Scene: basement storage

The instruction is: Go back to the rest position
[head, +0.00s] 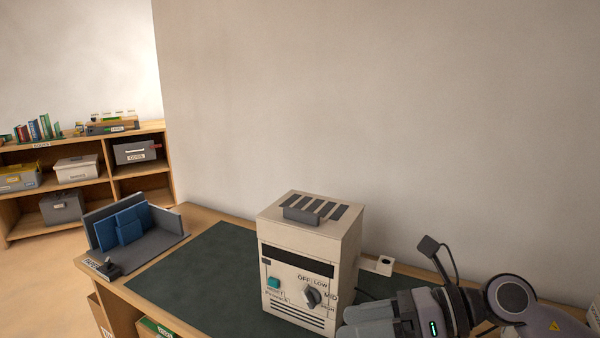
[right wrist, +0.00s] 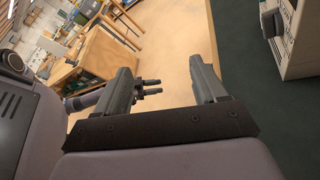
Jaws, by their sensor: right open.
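My right gripper (right wrist: 167,78) shows in the right wrist view, its two grey fingers wide apart with nothing between them. Beyond the fingers are the wooden floor and the bench edge. My left gripper does not show in the head view.
A grey organizer with blue folders (head: 125,225) stands at the bench's left end. A wooden shelf (head: 150,185) with bins is at the far left. A plain wall is behind the bench.

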